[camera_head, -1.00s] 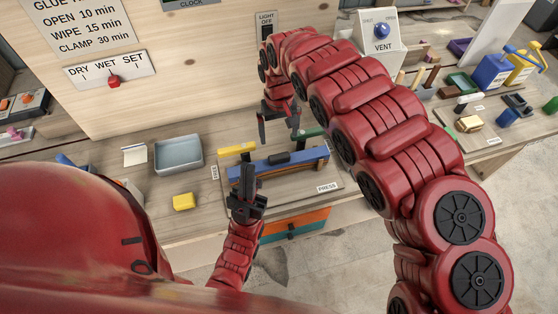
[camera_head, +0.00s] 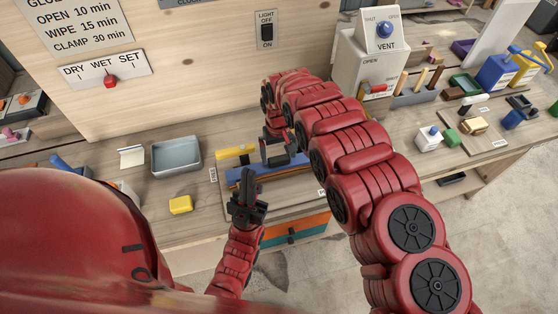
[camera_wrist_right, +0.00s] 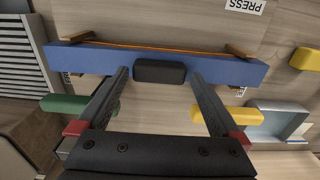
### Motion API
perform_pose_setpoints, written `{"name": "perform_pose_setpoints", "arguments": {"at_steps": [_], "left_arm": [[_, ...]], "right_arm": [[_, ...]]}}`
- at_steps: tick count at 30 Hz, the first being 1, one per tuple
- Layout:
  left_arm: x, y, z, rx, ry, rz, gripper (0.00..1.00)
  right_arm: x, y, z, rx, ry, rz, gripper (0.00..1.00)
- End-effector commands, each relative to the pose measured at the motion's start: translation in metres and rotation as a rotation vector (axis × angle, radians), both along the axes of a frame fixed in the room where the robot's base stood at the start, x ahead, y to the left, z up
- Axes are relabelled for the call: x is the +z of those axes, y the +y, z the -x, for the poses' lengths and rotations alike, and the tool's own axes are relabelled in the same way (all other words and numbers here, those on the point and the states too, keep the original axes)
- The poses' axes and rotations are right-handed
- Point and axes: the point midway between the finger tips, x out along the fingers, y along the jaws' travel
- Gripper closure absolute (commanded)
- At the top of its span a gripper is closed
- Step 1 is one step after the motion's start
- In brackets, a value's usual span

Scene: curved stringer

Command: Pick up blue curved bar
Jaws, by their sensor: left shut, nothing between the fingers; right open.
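The blue curved bar (camera_head: 272,170) lies on the press board on the bench, partly hidden by my grippers in the head view. In the right wrist view the bar (camera_wrist_right: 95,61) spans nearly the whole width. A black block (camera_wrist_right: 160,72) sits at its middle. My right gripper (camera_head: 279,158) is open over the bar. In the wrist view its fingertips (camera_wrist_right: 160,76) stand on either side of the black block, with gaps; their height above the bar is hard to judge. My left gripper (camera_head: 248,180) is shut and empty, in front of the bar in the picture.
A yellow clamp piece (camera_head: 235,152) and a green one (camera_wrist_right: 70,104) lie beside the bar. A grey tray (camera_head: 176,157) and yellow block (camera_head: 181,204) stand left. The vent box (camera_head: 372,65) is behind on the right, with bottles and tools beyond.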

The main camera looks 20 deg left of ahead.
Motion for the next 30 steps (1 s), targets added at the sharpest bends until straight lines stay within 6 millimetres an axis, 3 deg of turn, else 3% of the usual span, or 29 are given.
{"name": "perform_pose_setpoints", "arguments": {"at_steps": [5,11,25,30], "left_arm": [[0.008,0.000,0.000,0.000,0.000,0.000,1.00],[0.007,0.000,0.000,0.000,0.000,0.000,1.00],[0.007,0.000,0.000,0.000,0.000,0.000,1.00],[0.007,0.000,0.000,0.000,0.000,0.000,1.00]], "right_arm": [[-0.013,0.000,0.000,0.000,0.000,0.000,0.00],[-0.014,0.000,0.000,0.000,-0.001,0.000,0.00],[-0.014,0.000,0.000,0.000,-0.002,0.000,0.81],[-0.013,0.000,0.000,0.000,-0.002,0.000,0.82]]}}
